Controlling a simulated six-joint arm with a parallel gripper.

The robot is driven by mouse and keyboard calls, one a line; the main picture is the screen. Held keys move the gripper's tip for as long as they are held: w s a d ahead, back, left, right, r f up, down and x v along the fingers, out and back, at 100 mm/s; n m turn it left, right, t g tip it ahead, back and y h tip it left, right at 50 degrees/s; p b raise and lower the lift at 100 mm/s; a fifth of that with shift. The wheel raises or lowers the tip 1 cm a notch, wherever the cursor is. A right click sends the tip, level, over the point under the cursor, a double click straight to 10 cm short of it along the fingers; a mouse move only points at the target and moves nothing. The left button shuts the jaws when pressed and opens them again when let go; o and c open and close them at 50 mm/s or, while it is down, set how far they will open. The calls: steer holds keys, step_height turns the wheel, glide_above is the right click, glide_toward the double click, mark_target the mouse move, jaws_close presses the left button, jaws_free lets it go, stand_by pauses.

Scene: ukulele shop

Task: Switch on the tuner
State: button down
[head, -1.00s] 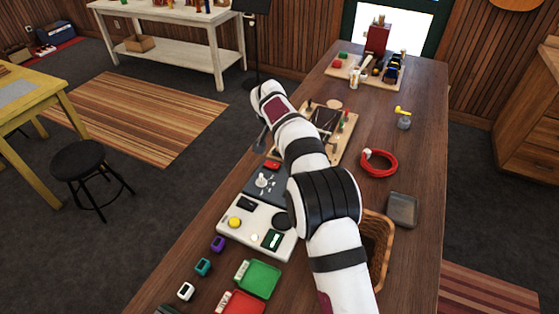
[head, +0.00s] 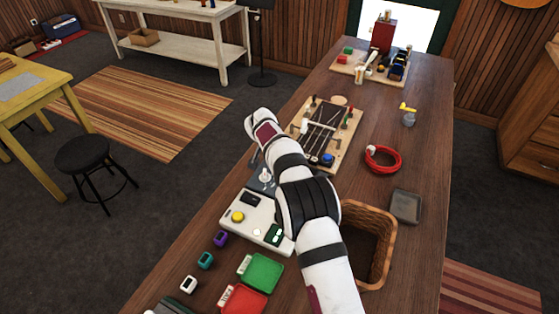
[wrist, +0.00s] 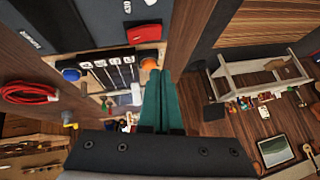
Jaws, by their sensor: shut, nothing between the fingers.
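Three small clip-on devices with dark screens, one white (head: 188,285), one teal (head: 205,260) and one purple (head: 220,238), lie in a row on the bench. Beside them is a pale console (head: 262,213) with a yellow round button (head: 238,216) and dark screens. Behind it is a dark grey panel with a white upright piece (head: 265,174), partly hidden by my arm. I cannot tell which of these is the tuner. My gripper (wrist: 160,100) has teal fingers, shut and empty in the wrist view. In the head view its fingertips are mostly hidden near the panel's far side.
A wooden board (head: 318,130) with strings or rods lies beyond the panel. The right side has free room.

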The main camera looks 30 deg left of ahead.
steer(key=shift+d+f, duration=0.2)
steer(key=shift+f, duration=0.45)
steer(key=shift+d+f, duration=0.2)
steer(key=shift+f, duration=0.5)
steer(key=shift+d+f, duration=0.2)
steer(key=shift+f, duration=0.45)
stand_by(0.4)
steer(key=shift+d+f, duration=0.1)
steer(key=shift+f, duration=0.35)
steer(key=shift+d+f, duration=0.1)
steer(key=shift+f, duration=0.2)
stand_by(0.4)
stand_by(0.4)
steer(key=shift+a+r, duration=0.2)
steer(key=shift+r, duration=0.6)
steer(key=r, duration=0.2)
steer(key=a+r, duration=0.1)
steer(key=r, duration=0.1)
steer(key=shift+a+r, duration=0.2)
steer(key=shift+r, duration=0.15)
